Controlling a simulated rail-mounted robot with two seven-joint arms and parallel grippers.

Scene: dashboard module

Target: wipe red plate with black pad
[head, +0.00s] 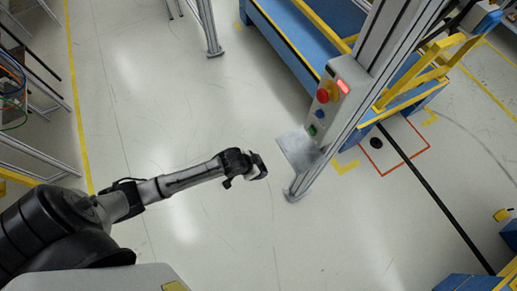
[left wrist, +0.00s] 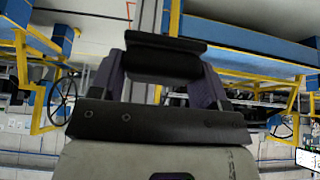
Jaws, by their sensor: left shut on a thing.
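My left gripper (head: 252,167) reaches in from the left in the head view and is held over the open floor, left of the control box post. In the left wrist view its two fingers (left wrist: 165,47) are shut on a dark block, which looks like the black pad (left wrist: 165,68). A small bright red rectangle (head: 343,86), perhaps the red plate, is on the upper part of the grey control box (head: 346,101). The gripper is apart from it, lower and to the left. My right gripper is not in view.
A metal post (head: 380,60) carries the control box with a red button (head: 323,95). A grey shelf plate (head: 297,150) juts out low on the post, just right of my gripper. Blue and yellow racks stand behind. The floor left of the post is clear.

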